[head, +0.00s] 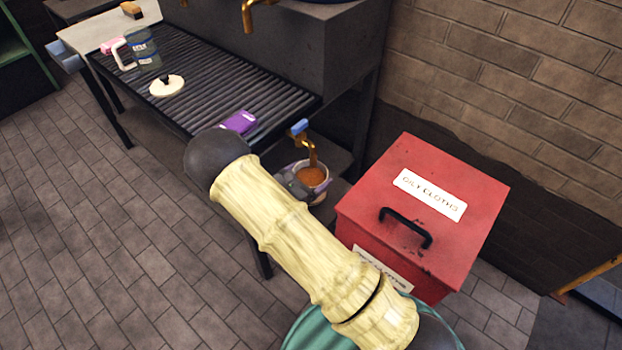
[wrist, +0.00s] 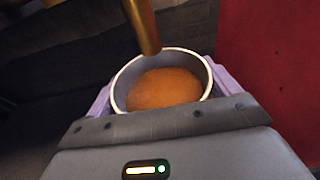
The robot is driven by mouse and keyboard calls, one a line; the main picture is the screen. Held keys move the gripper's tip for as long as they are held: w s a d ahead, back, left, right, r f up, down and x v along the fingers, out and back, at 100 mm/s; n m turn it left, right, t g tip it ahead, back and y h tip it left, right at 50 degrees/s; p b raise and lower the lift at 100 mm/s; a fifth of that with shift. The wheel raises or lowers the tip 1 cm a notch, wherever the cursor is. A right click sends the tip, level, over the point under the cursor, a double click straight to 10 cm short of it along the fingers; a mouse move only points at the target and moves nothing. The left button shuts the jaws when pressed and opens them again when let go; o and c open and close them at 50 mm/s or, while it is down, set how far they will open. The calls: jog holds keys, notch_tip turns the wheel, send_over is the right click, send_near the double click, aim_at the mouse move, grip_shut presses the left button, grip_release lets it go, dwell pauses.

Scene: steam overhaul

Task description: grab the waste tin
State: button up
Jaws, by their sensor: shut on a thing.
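The waste tin (wrist: 124,84) is a round grey metal tin holding orange-brown liquid. In the head view the tin (head: 322,187) sits low beside the red bin, under the end of a brass drain tap (head: 311,150). My gripper (wrist: 160,88) is shut on the tin, with a lilac finger on each side of it. In the head view my gripper (head: 301,180) is partly hidden behind my arm. In the wrist view the brass spout (wrist: 141,25) hangs just above the tin's far rim. The tin's underside is hidden.
A red bin (head: 455,240) labelled "OILY CLOTHS" stands close on the right. A ribbed bench (head: 215,85) is at the left, holding a purple item (head: 239,121), a white disc (head: 167,86) and a clear jar (head: 145,48). The tiled floor at left is clear.

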jog(key=f+p+v, duration=0.1)
jog(key=f+v, duration=0.2)
jog(key=v, duration=1.4)
jog(key=shift+s+a+f+p, duration=0.25)
jog(key=shift+s+a+p, duration=0.05)
jog(key=shift+s+a, duration=0.05)
